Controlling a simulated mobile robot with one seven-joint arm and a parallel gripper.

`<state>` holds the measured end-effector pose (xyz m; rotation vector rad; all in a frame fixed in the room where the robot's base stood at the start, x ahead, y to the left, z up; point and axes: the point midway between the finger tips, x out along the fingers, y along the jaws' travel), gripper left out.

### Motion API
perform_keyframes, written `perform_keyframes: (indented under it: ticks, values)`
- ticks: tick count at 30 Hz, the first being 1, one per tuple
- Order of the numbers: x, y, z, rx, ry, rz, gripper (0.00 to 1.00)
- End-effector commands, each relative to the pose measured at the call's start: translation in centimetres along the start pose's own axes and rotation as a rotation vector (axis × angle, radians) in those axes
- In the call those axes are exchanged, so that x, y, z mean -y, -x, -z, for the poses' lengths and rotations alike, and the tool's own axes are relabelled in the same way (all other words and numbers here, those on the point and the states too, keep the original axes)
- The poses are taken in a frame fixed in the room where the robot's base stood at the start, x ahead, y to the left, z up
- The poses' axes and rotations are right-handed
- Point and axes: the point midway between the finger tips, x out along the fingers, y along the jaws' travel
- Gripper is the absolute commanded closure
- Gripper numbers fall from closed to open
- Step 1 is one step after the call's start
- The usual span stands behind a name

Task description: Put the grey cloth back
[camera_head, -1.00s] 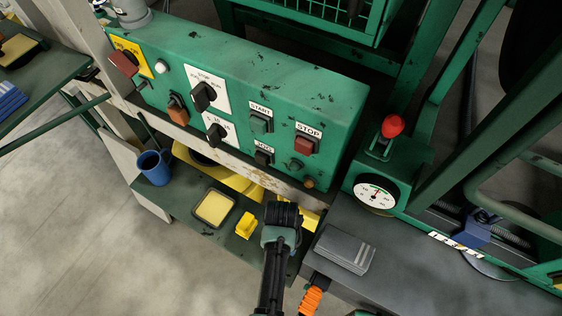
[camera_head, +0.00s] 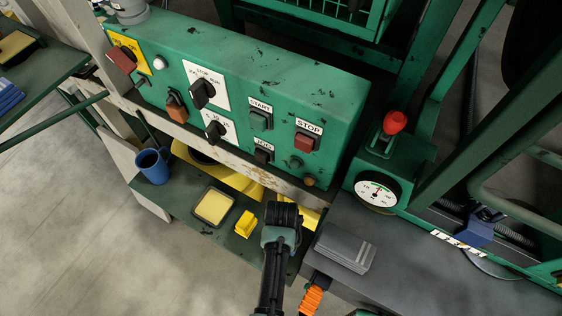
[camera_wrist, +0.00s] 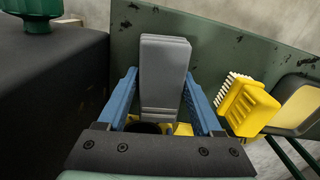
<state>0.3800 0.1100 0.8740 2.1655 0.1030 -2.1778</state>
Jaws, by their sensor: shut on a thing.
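My gripper (camera_wrist: 158,88) has its blue fingers closed on the two sides of a grey folded cloth (camera_wrist: 164,65), with pale stripes near its lower end in the wrist view. In the head view my gripper (camera_head: 282,232) is over the right end of the low green shelf (camera_head: 187,213), beside the dark bench. Its fingers and the held cloth are hidden there. Another flat grey folded piece with pale stripes (camera_head: 344,249) lies on the dark bench (camera_head: 400,262), just right of my gripper and apart from it.
A yellow brush (camera_wrist: 245,105) and a tray with a yellow pad (camera_head: 213,207) are on the shelf, with a blue mug (camera_head: 153,166) farther left. The green control panel (camera_head: 240,85) rises behind. A gauge (camera_head: 377,191) and red-knobbed lever (camera_head: 394,122) stand right.

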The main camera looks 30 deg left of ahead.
Motion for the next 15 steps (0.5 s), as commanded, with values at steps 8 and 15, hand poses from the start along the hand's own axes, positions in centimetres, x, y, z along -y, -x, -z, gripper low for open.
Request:
perform_keyframes:
  ticks: [8,15]
  values:
    - [0.0,-0.02,0.01,0.0,0.0,0.0,0.26]
    - [0.0,-0.02,0.01,0.0,0.0,0.0,0.0]
